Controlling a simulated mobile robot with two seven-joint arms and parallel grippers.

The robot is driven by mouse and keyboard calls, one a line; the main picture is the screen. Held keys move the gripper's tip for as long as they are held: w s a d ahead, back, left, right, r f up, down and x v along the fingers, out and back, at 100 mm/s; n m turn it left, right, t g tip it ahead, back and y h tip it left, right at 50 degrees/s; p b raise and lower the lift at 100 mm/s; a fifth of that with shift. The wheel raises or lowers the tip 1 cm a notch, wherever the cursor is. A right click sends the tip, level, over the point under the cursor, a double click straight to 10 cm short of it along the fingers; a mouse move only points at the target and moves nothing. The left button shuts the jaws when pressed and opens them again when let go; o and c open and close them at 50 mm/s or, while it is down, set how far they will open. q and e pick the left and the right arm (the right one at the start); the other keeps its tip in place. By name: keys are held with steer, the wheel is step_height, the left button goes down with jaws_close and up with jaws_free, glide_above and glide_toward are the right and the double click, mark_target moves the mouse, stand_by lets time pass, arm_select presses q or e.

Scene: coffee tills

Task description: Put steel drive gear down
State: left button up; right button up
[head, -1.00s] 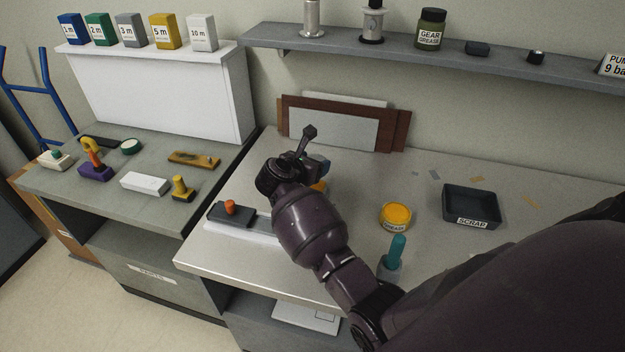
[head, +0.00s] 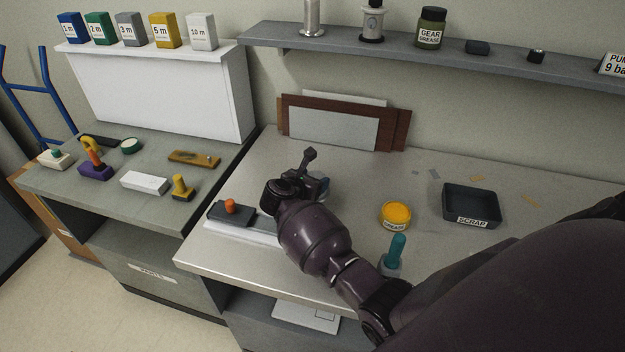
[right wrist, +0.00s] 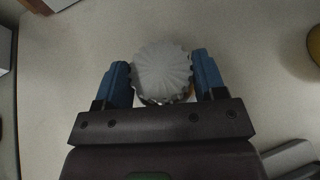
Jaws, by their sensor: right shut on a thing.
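The steel drive gear (right wrist: 162,72) is a pale grey toothed piece between the two blue fingers of my right gripper (right wrist: 163,80) in the right wrist view. The fingers are shut on it. The bench top (right wrist: 245,55) shows around it; I cannot tell whether the gear touches it. In the head view, my right gripper (head: 318,188) is mostly hidden behind my own right wrist, over the left part of the metal bench, and the gear is hidden there. My left gripper is not in view.
A grey slide with an orange knob (head: 230,204) lies left of my wrist. A yellow grease tin (head: 396,214), a teal-handled brush (head: 396,250) and a black scrap tray (head: 471,206) stand to the right. Boards (head: 335,128) lean at the back.

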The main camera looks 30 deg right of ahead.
steer(key=shift+f, duration=0.1)
steer(key=o, duration=1.3)
steer(key=shift+r, duration=0.25)
steer(key=v, duration=1.2)
steer(key=shift+f+b, duration=0.15)
steer(key=shift+b, duration=0.25)
steer(key=shift+s+a, duration=0.1)
